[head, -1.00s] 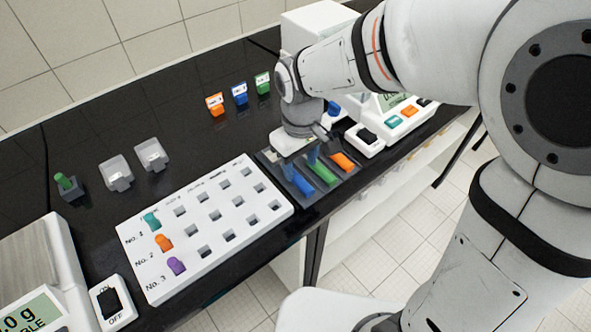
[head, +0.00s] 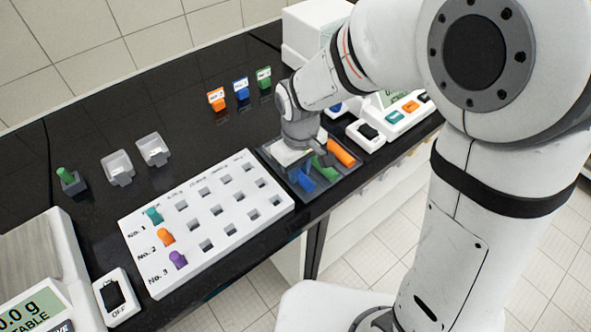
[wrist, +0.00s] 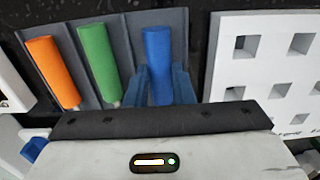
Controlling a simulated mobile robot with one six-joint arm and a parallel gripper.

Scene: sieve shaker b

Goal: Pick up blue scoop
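The scoop's lower end is hidden.
A white rack with square holes (head: 215,225) adjoins the holder. A white switch box (head: 366,134) and a balance stand on the other side.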

